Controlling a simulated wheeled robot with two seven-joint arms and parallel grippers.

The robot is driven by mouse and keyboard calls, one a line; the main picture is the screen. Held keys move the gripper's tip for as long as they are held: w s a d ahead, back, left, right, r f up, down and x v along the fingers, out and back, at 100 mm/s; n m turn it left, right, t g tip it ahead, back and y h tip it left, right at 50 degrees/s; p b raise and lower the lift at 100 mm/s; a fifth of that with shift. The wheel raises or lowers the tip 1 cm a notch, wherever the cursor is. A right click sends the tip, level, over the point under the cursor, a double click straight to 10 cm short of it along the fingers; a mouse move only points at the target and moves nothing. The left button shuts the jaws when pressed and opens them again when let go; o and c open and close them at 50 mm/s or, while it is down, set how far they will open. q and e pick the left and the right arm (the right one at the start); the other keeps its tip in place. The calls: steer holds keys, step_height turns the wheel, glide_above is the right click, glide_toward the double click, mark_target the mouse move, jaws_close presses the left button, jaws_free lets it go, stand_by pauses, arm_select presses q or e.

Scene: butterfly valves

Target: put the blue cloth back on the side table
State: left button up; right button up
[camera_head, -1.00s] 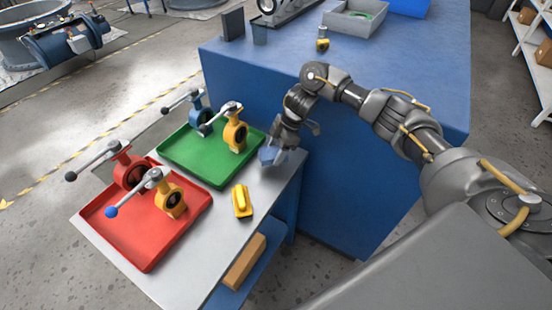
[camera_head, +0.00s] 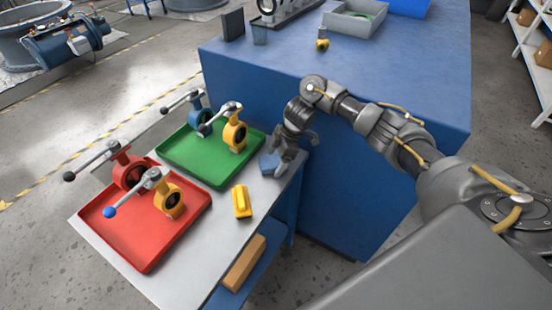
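The blue cloth (camera_head: 268,162) is a small folded piece at the right rear corner of the grey side table (camera_head: 222,232), beside the green tray. It appears to rest on the tabletop. My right gripper (camera_head: 279,167) reaches down at the cloth's right side, touching or nearly touching it. The gripper hides part of the cloth, and I cannot tell whether its fingers are closed on it. My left gripper is not in view.
The green tray (camera_head: 180,161) and red tray (camera_head: 129,236) hold valves with lever handles. A yellow object (camera_head: 241,201) lies in front of the cloth. A cardboard box (camera_head: 244,263) is on the lower shelf. The large blue workbench (camera_head: 350,180) stands close on the right.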

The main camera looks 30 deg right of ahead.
steer(key=shift+d+r, duration=0.15)
steer(key=shift+r, duration=0.4)
steer(key=p+v, duration=0.1)
steer(key=v, duration=1)
steer(key=shift+r, duration=0.15)
